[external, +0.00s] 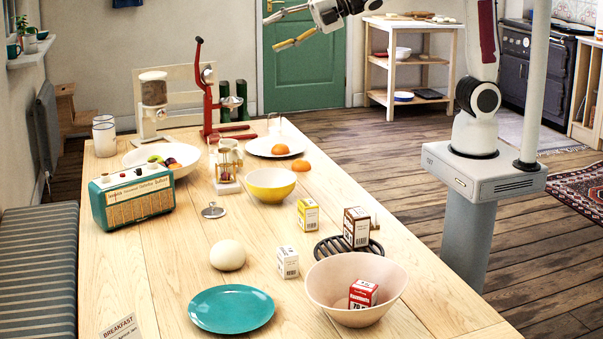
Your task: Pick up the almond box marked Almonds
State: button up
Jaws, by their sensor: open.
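Several small boxes stand on the wooden table: a yellow box (308,215), a brown-and-white box (357,227) on a black rack, a white box (288,262), and a red box (363,293) inside a large pale bowl. Their lettering is too small to read, so I cannot tell which one is marked Almonds. My gripper (270,34) is at the top of the external view, with its fingers spread and pointing left. It is open and empty, in the air well away from the boxes.
The pale bowl (320,283) stands at the front right beside the black rack (332,245). A teal plate (231,309), an off-white round object (227,255) and a yellow bowl (270,186) are nearby. A teal radio (131,197) and a tall red press (207,95) stand farther left and back.

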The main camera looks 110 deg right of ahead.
jog(key=w+a+f+n+y, duration=0.2)
jog(key=w+f+n+y, duration=0.1)
jog(key=w+n, duration=0.25)
jog(key=w+a+f+n+y, duration=0.2)
jog(key=w+n, duration=0.3)
jog(key=n, duration=0.1)
jog(key=w+a+f+n+g+y, duration=0.25)
jog(key=f+n+y, duration=0.25)
jog(key=f+n, duration=0.45)
jog(key=s+f+n+g+y, duration=0.2)
jog(key=s+f+n+g, duration=0.3)
jog(key=f, duration=0.6)
jog(key=s+f+n+g+y, duration=0.3)
jog(key=s+f+n+g, duration=0.3)
jog(key=s+f+n, duration=0.3)
notch_tip(320, 180, down, 3)
jog(key=shift+s+a+f, duration=0.15)
jog(key=shift+s+a, duration=0.25)
jog(key=shift+s, duration=0.05)
jog(key=shift+a, duration=0.15)
jog(key=shift+x, duration=1.2)
jog(key=shift+f, duration=0.1)
